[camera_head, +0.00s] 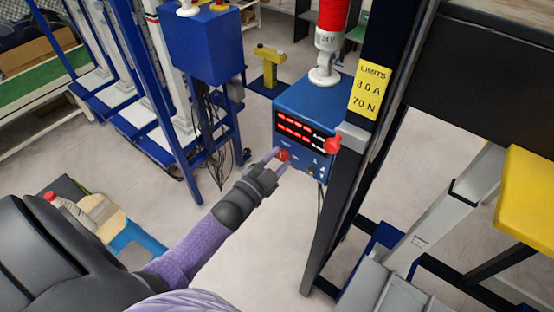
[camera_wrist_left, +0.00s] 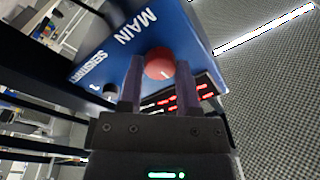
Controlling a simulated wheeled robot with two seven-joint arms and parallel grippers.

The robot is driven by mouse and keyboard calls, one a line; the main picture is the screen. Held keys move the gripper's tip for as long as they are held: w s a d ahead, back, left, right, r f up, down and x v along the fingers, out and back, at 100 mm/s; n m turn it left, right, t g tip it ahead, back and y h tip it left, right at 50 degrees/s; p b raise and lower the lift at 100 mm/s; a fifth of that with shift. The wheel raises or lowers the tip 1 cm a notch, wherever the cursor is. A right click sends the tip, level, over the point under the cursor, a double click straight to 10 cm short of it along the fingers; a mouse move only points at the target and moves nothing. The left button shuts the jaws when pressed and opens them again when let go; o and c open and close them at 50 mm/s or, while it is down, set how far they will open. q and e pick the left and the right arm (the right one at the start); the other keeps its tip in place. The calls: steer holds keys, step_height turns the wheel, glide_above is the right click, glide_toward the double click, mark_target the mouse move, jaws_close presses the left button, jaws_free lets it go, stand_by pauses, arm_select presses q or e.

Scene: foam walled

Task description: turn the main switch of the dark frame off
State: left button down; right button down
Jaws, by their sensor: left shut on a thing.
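A blue control box (camera_head: 312,97) with lit red number displays is mounted on the dark frame (camera_head: 338,190). Its red round main switch (camera_head: 284,155) is on the front face at the lower left. My left gripper (camera_head: 278,157) is at that switch, shut on it. In the left wrist view the red knob (camera_wrist_left: 159,64) sits between the two fingers of the left gripper (camera_wrist_left: 158,72), below the word MAIN. A smaller dark knob (camera_wrist_left: 109,90) by the word SENSITIVITY is beside it. My right gripper is not in view.
A yellow label (camera_head: 370,89) reading LIMITS 3.0 A 70 N is on the dark post. A red knob (camera_head: 333,144) sticks out by the box's right edge. Another blue box (camera_head: 205,45) stands behind left. Pale floor lies open between.

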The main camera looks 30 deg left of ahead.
arm_select(q)
steer(key=shift+f, duration=0.1)
steer(key=shift+c, duration=1.5)
jaws_free()
steer(key=s+p, duration=0.1)
steer(key=s, duration=0.9)
steer(key=shift+a+f, duration=0.35)
steer(key=shift+a, duration=0.05)
steer(key=shift+f, duration=0.1)
